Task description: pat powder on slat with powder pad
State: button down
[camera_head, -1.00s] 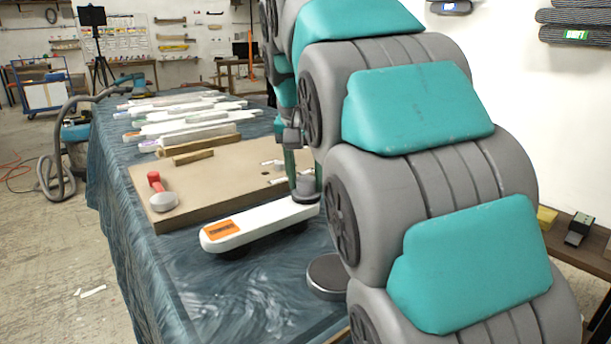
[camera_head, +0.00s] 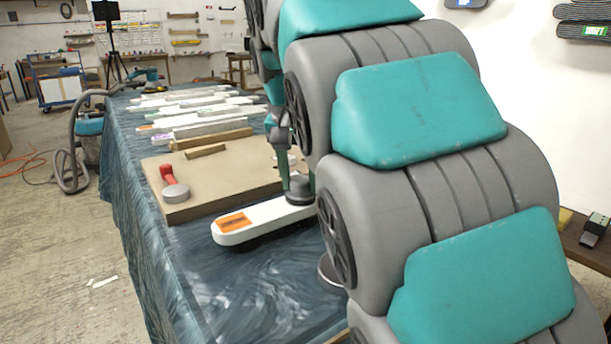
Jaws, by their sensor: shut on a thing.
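A white slat (camera_head: 265,222) with an orange label (camera_head: 236,222) and rounded ends lies along the front edge of a brown board. It is raised a little on dark supports. My gripper (camera_head: 299,182), with green fingers, is shut on the knob of a dark round powder pad (camera_head: 299,196). The pad is over the right part of the slat and appears to rest on its top face; I cannot be sure of contact. My arm hides the slat's far right end. A round, flat tin (camera_head: 328,273) stands in front, partly hidden by my arm.
Several pale slats (camera_head: 195,110) lie behind. The blue sheet (camera_head: 255,290) is clear in front of the slat. A hose (camera_head: 72,150) hangs at left.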

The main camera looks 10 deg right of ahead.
jog(key=shift+s+a+f, duration=0.1)
jog(key=shift+s+a, duration=0.5)
jog(key=shift+a, duration=0.85)
jog(key=shift+s+a+r, duration=0.1)
jog(key=shift+s+a, duration=0.55)
jog(key=shift+a, duration=0.85)
jog(key=shift+s+a+f, duration=0.1)
jog(key=shift+s+a, duration=0.5)
jog(key=shift+a, duration=0.85)
jog(key=shift+w+d+p, duration=0.25)
jog(key=shift+w+d, duration=0.2)
jog(key=shift+d, duration=0.6)
jog(key=shift+w+d+p, duration=0.3)
jog(key=shift+w+d, duration=0.1)
jog(key=shift+d, duration=0.6)
jog(key=shift+w+d+p, duration=0.25)
jog(key=shift+w+d, duration=0.2)
jog(key=shift+d, duration=0.6)
jog(key=shift+w+d+p, duration=0.15)
jog(key=shift+w+d, duration=0.25)
jog(key=shift+d, duration=0.65)
jog(key=shift+w+d+p, duration=0.2)
jog(key=shift+w+d, duration=0.25)
jog(key=shift+d, duration=0.55)
jog(key=shift+w+d+p, duration=0.15)
jog(key=shift+w+d, duration=0.25)
jog(key=shift+d, duration=0.65)
jog(key=shift+f, duration=0.1)
